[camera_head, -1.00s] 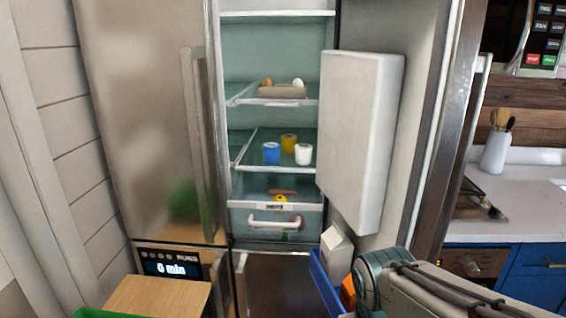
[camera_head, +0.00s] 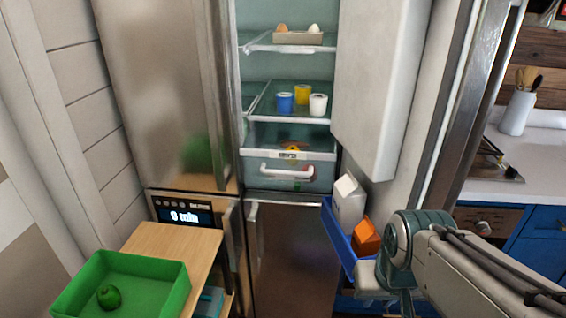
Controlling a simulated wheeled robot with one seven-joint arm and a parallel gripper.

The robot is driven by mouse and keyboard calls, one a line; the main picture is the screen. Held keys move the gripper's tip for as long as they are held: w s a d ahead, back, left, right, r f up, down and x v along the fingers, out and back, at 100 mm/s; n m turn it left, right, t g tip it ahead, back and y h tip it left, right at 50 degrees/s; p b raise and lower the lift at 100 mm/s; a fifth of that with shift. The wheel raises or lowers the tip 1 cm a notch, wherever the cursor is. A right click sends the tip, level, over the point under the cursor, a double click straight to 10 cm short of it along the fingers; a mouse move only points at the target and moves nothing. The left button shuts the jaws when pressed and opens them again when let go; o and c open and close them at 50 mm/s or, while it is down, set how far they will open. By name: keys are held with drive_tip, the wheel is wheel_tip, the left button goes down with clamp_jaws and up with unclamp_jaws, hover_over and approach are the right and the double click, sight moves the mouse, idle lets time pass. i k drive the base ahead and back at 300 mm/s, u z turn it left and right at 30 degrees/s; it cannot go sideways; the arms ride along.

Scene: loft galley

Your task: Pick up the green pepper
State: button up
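A small round green item (camera_head: 109,297), which looks like the green pepper, lies inside a green bin (camera_head: 172,295) at the lower left. The bin stands on a wooden-topped stand. My arm reaches in from the lower right, and its end runs out of the bottom of the picture. My gripper is not visible, so its fingers cannot be seen. The arm is well to the right of the bin.
The fridge stands open, with cups (camera_head: 302,95) and an egg tray (camera_head: 298,38) on its shelves and a closed drawer (camera_head: 288,170) below. A blue door bin (camera_head: 337,240) holds a white carton (camera_head: 347,200) and an orange item (camera_head: 367,236). The wooden stand (camera_head: 185,240) is at left.

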sight(108, 297)
drive_tip(key=u, duration=1.95)
drive_tip(key=k, duration=0.35)
drive_tip(key=z, duration=0.7)
drive_tip(key=i, duration=0.7)
drive_tip(key=u, duration=0.65)
drive_tip(key=i, duration=0.4)
drive_tip(key=u, duration=0.35)
